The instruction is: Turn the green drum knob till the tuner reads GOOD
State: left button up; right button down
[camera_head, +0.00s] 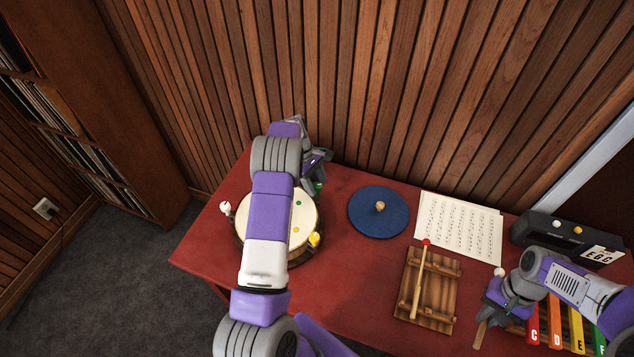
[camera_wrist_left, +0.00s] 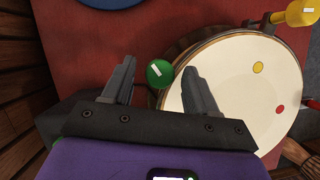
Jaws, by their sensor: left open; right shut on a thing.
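The round drum (camera_head: 303,222) with a cream head stands at the left of the red table. Its green knob (camera_head: 319,187) shows at the far right edge. In the left wrist view the green knob (camera_wrist_left: 159,73) has a white mark and lies between my left gripper's (camera_wrist_left: 157,64) open fingertips, with gaps on both sides. In the head view my left gripper (camera_head: 318,160) is beside the knob, and my left arm crosses the drum. My right gripper (camera_head: 492,303) is shut on a white-headed mallet (camera_head: 480,335). I cannot make out a tuner reading.
The drum also has a yellow knob (camera_head: 314,239) and a white knob (camera_head: 225,208). A blue disc (camera_head: 370,222), sheet music (camera_head: 455,225), a wooden rack (camera_head: 445,285) with a red-headed mallet, coloured bars (camera_head: 556,325) and a black box (camera_head: 550,235) lie to the right. A slatted wall stands behind.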

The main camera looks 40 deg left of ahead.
pick_arm(q)
jog(key=v, duration=1.2)
jog(key=shift+d+p, duration=0.1)
jog(key=shift+p, duration=0.2)
